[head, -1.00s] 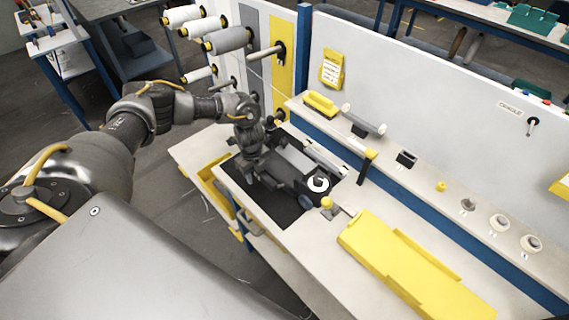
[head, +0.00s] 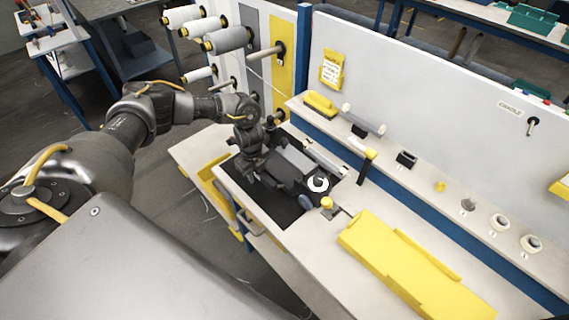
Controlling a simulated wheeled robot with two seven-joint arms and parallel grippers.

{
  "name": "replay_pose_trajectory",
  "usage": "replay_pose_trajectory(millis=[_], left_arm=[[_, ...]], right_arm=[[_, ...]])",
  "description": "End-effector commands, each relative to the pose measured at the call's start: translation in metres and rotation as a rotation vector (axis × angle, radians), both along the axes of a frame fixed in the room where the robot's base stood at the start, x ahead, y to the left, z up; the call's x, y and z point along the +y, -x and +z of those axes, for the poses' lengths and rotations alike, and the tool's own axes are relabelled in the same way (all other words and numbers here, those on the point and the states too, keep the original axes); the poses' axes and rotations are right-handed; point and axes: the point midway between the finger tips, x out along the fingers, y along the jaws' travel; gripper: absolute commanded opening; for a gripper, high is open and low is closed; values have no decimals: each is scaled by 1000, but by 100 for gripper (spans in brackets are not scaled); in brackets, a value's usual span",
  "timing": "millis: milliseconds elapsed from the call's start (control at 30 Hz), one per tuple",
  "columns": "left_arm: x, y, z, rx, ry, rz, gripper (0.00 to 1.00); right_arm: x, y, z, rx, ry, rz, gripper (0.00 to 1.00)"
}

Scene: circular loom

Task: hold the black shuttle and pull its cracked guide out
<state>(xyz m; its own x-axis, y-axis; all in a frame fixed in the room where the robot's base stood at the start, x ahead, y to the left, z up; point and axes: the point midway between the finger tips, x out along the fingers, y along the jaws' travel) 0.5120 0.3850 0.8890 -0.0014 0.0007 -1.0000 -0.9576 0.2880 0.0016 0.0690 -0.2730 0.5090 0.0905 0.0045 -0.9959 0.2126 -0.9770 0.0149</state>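The black shuttle (head: 292,178) lies on a black mat (head: 278,211) on the white workbench. It has a grey upper part and a white ring-shaped piece (head: 318,184) at its right end. I cannot tell whether that ring is the cracked guide, and no crack can be made out. My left gripper (head: 247,176) points down at the left end of the shuttle, at or very close to it. Its fingers are dark against the dark shuttle and partly hidden, so I cannot tell whether they are closed on it. My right gripper is not in view.
A yellow-topped tool (head: 327,203) stands right of the mat, beside a large yellow tray (head: 410,262). A shelf behind carries a yellow-handled tool (head: 369,154), a black block (head: 407,158) and several small parts. Thread spools (head: 229,39) stand at the back left.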

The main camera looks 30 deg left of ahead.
Motion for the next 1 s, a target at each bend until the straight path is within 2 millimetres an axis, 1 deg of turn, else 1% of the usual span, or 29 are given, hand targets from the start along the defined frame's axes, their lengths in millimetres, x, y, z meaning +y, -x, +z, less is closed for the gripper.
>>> replay_pose_trajectory(millis=[33, 167, 433, 533, 667, 900, 1000], left_arm=[[0, 1, -1, 3, -1, 0, 29], [0, 1, -1, 2, -1, 0, 46], [0, 0, 0, -1, 0, 0, 47], [0, 0, 6, -1, 1, 0, 47], [0, -1, 26, -3, 2, 0, 47], [0, -2, 77, -4, 2, -1, 47], [0, -1, 94, -2, 1, -1, 47]], right_arm=[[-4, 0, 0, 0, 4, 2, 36], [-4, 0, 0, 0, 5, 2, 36], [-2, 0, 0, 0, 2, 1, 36], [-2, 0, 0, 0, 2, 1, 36], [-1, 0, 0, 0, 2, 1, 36], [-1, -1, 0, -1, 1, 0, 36], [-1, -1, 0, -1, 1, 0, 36]])
